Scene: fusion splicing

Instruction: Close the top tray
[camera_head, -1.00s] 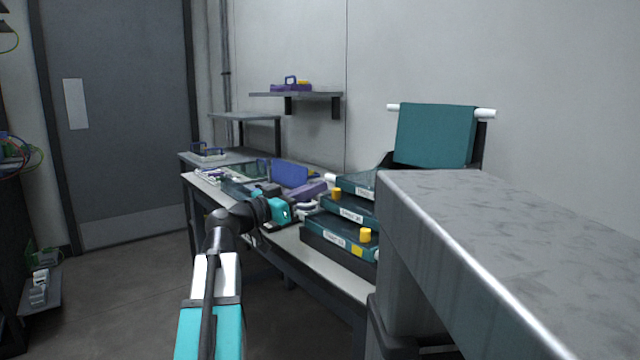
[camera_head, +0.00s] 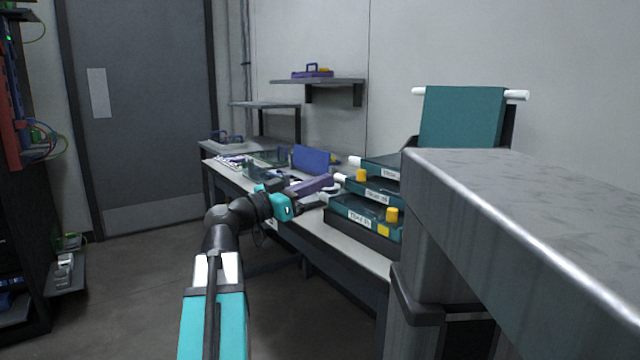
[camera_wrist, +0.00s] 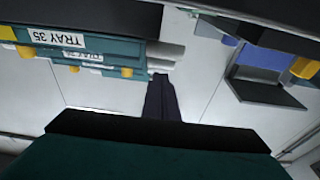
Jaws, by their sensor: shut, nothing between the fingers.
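A stack of teal trays with white labels and yellow tabs stands at the bench's right end. The highest flat tray (camera_head: 378,168) is partly hidden by a grey metal block. Above and behind the stack, a teal panel (camera_head: 462,116) with a white rod along its upper edge stands upright, which looks like the raised top tray. My gripper (camera_head: 318,199) is shut and empty, over the bench left of the stack. The upright panel cannot be identified there.
The grey metal block (camera_head: 540,230) fills the right foreground. A purple device with a raised blue lid (camera_head: 311,160) sits on the bench beyond my gripper. A wall shelf (camera_head: 320,82) holds a purple case. Open floor lies left of the bench.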

